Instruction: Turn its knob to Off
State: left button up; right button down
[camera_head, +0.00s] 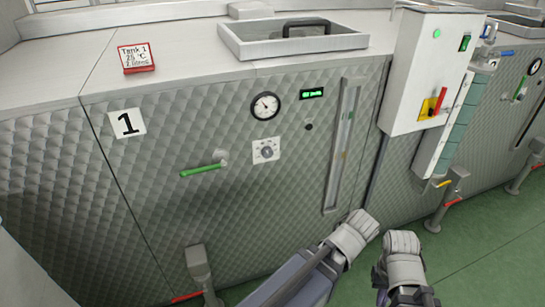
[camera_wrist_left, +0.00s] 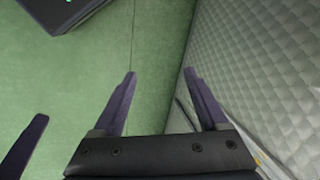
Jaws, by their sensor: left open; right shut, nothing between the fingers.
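The knob (camera_head: 267,151) is a small round grey dial on a square white plate, on the quilted metal front of tank 1 (camera_head: 231,207). Marks surround it, but they are too small to read, and I cannot tell its setting. My right gripper (camera_head: 380,284) is low in the head view, below and to the right of the knob and well apart from it. It is shut and empty. My left gripper (camera_wrist_left: 160,72) is open and empty in the left wrist view, its two dark purple fingers spread above the green floor, beside the quilted wall.
Near the knob are a round gauge (camera_head: 265,105), a green display (camera_head: 312,93) and a green-handled valve (camera_head: 204,170). A vertical sight tube (camera_head: 344,146) runs to the right. A white control box (camera_head: 428,62) with a red-yellow switch (camera_head: 433,103) juts out.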

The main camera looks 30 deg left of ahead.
pick_arm(q)
jog(key=shift+o, duration=0.2)
jog(key=w+a+f+m+t+y+b, duration=0.1)
jog(key=w+a+m+t+y+b, duration=0.2)
jog(key=w+a, duration=0.5)
jog(key=a+b, duration=0.1)
jog(key=a, duration=0.1)
jog(key=shift+w+a+f+m+y, duration=0.15)
jog(key=shift+a+m+y, duration=0.2)
jog(key=shift+m+y, duration=0.05)
jog(key=m+t+y+b, duration=0.7)
jog(key=m+t+b, duration=0.1)
jog(key=m, duration=0.8)
send_near(268, 155)
jog(key=shift+x, duration=4.35)
pick_arm(e)
notch_tip(268, 155, down, 13)
pick_arm(q)
jog(key=shift+w, duration=0.1)
pick_arm(e)
jog(key=shift+r, duration=0.1)
pick_arm(q)
jog(key=shift+n, duration=0.3)
grip_shut()
